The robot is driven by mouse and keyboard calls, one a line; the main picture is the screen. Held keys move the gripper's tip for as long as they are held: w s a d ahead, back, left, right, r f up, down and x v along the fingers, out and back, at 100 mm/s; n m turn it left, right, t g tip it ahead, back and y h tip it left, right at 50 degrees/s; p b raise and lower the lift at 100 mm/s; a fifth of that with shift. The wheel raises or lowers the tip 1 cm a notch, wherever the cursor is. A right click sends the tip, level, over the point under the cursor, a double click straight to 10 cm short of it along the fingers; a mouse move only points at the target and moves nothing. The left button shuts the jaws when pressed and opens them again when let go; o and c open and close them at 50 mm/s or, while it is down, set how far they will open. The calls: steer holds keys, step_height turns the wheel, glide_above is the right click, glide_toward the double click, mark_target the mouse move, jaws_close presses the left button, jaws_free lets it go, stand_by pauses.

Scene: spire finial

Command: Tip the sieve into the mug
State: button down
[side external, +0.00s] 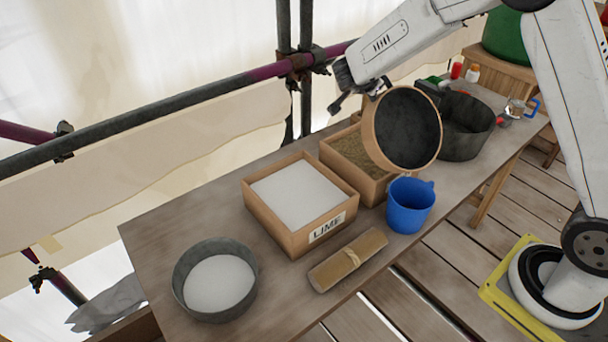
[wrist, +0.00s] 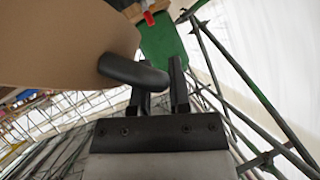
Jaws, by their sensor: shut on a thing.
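The sieve (side external: 407,128) is a round pale wooden hoop with a dark face. In the side view it is tipped steeply on edge, its dark face towards the camera. Its lower rim is just above and behind the blue mug (side external: 408,208), which stands upright near the table's front edge. My gripper (side external: 372,88) is at the sieve's upper left. In the wrist view, my gripper (wrist: 160,92) is shut on the sieve's dark handle (wrist: 130,72), with the wooden hoop (wrist: 65,40) filling the upper left. The mug's inside is mostly hidden, and I cannot tell what it holds.
Behind the mug are a sand box (side external: 352,152) and a box marked LIME (side external: 263,226). A tied roll (side external: 346,262) and a grey pan of white powder (side external: 180,291) lie nearer. A dark pot (side external: 466,148) stands to the right. Scaffold poles run behind.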

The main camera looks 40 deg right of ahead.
steer(key=w+d+f+n+g+y, duration=0.1)
steer(key=w+f+n+g, duration=0.3)
steer(key=f, duration=0.7)
steer(key=shift+w+f+n+g+y, duration=0.3)
steer(key=shift+w+f+g+y, duration=0.1)
steer(key=shift+w+g, duration=0.9)
steer(key=shift+r, duration=0.1)
stand_by(0.7)
